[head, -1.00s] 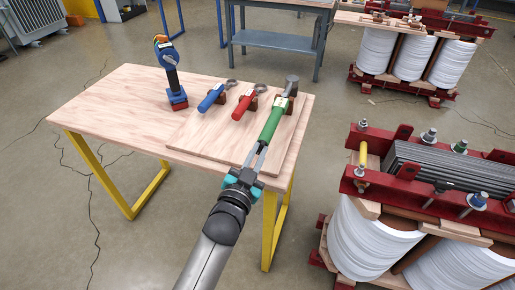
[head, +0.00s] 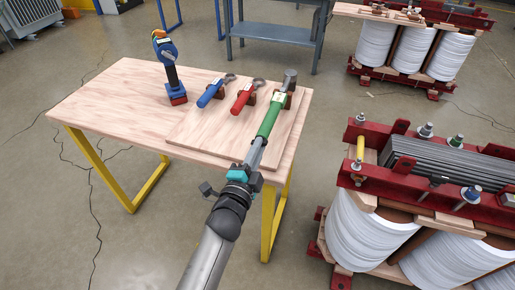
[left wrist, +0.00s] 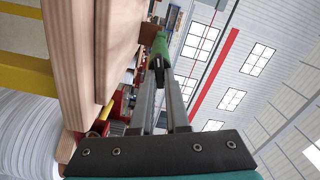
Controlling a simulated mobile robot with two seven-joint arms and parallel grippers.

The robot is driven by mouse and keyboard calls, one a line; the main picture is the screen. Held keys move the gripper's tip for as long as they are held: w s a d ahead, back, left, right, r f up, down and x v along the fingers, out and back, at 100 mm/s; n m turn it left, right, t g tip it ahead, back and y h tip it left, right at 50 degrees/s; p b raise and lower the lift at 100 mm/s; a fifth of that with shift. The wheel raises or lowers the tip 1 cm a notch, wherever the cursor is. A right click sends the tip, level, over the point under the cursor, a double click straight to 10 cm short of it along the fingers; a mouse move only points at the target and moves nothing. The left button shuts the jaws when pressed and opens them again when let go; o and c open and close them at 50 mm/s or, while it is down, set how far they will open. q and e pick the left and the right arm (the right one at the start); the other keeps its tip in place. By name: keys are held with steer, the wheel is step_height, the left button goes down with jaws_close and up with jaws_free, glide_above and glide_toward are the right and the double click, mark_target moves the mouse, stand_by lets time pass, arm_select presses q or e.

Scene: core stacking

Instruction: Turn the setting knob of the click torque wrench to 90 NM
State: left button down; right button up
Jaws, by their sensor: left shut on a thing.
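The green-handled torque wrench (head: 270,116) lies near the right edge of the wooden board, its dark grey head (head: 290,79) on a brown holder at the far end. My left gripper (head: 259,142) is at the near end of its handle, in line with it, and shut on that end. In the left wrist view the green handle (left wrist: 161,46) shows just past the fingertips (left wrist: 158,70). The setting knob is mostly hidden between the fingers, and its scale is too small to read. My right gripper is not in view.
Blue (head: 211,95) and red (head: 243,98) wrenches lie left of the green one on the board (head: 205,130). A blue and black cordless tool (head: 170,72) stands on the table (head: 105,110). A transformer with red beams (head: 400,182) stands close on the right.

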arm_select(q)
steer(key=shift+m, duration=0.7)
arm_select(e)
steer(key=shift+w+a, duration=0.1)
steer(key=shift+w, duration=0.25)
arm_select(q)
steer(key=shift+m, duration=0.3)
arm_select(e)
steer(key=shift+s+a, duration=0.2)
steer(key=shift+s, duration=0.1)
arm_select(q)
steer(key=c, duration=0.9)
jaws_free()
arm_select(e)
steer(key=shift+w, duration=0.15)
